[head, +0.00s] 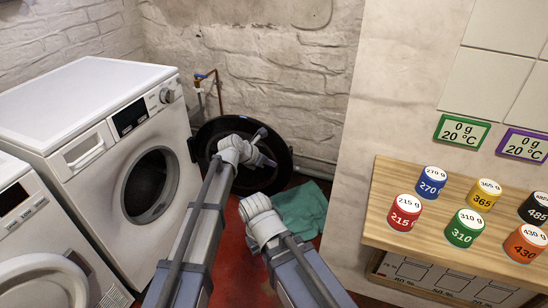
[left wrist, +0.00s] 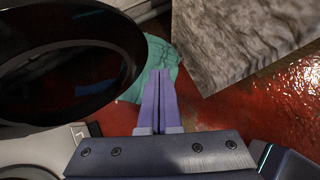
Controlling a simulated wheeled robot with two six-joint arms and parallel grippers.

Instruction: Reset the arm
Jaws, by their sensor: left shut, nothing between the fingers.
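My right arm also extends forward in the head view, to the right of the left arm. Its white wrist shows, but its gripper fingers do not.
The black basin (head: 203,140) leans by the white brick wall. A teal cloth (head: 302,209) lies on the red floor (head: 228,272). A white washing machine (head: 95,92) stands left. A wooden shelf (head: 400,238) at right holds several coloured weights, including a red one (head: 404,212).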

